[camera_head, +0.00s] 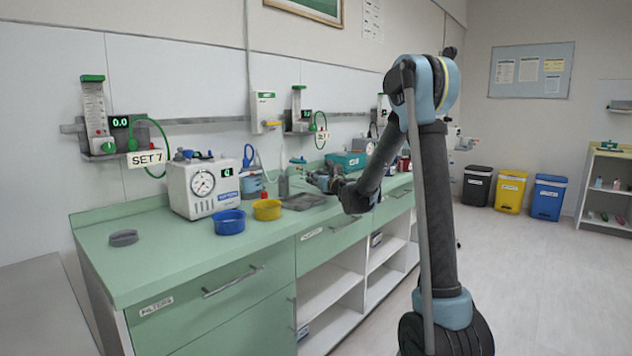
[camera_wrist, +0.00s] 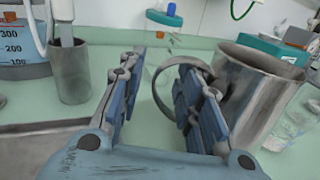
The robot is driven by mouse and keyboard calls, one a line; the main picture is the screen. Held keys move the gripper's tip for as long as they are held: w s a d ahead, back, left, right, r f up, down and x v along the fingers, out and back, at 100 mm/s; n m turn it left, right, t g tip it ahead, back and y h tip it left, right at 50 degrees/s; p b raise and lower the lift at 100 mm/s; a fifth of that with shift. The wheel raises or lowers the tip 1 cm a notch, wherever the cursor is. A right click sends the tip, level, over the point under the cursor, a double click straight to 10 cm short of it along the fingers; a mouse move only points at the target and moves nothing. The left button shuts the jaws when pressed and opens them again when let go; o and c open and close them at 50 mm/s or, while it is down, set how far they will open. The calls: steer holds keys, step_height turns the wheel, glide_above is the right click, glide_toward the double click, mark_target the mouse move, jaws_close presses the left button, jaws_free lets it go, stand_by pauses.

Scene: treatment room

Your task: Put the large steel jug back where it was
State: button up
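The large steel jug (camera_wrist: 258,92) stands upright on the green counter at the right of the wrist view. Its looped handle (camera_wrist: 160,92) points left, toward my gripper. My gripper (camera_wrist: 160,65) is open, its two blue-grey fingers apart. The right finger overlaps the handle loop and the jug's near side in the picture; I cannot tell whether it touches them. The left finger is clear of the jug. In the head view my gripper (camera_head: 326,181) is low over the counter, and I cannot make out the jug there.
A smaller steel beaker (camera_wrist: 70,75) stands at left in the wrist view, behind a grey tray (camera_head: 303,202). A blue bowl (camera_head: 230,223), a yellow bowl (camera_head: 267,211) and a white gauge box (camera_head: 203,187) stand left of my gripper. A teal box (camera_head: 346,161) is behind. The counter's front left is mostly clear.

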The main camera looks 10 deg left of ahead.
steer(key=v, duration=1.2)
steer(key=shift+s+d+r+n, duration=0.1)
steer(key=shift+s+n, duration=0.15)
steer(key=shift+n, duration=0.05)
steer(key=s+d+f+n+g+h, duration=0.1)
steer(key=s+d+f+n+g, duration=0.2)
steer(key=s+n, duration=0.65)
steer(key=s+d+f+n+g+h, duration=0.1)
steer(key=s+d+f+n+g, duration=0.25)
steer(key=s+n, duration=0.55)
steer(key=s+d+f+n+g+h, duration=0.2)
steer(key=s+d+f+n, duration=0.1)
steer(key=s+d, duration=0.3)
steer(key=s+d+f+n+g+h, duration=0.2)
steer(key=s+d+f, duration=0.4)
steer(key=s, duration=0.5)
steer(key=s+d+f+n+g+h, duration=0.2)
steer(key=s+d+f+n+h, duration=0.2)
steer(key=s, duration=0.5)
steer(key=shift+d+f+n, duration=0.25)
steer(key=shift+d+n, duration=0.7)
steer(key=shift+d, duration=0.3)
steer(key=shift+w, duration=0.1)
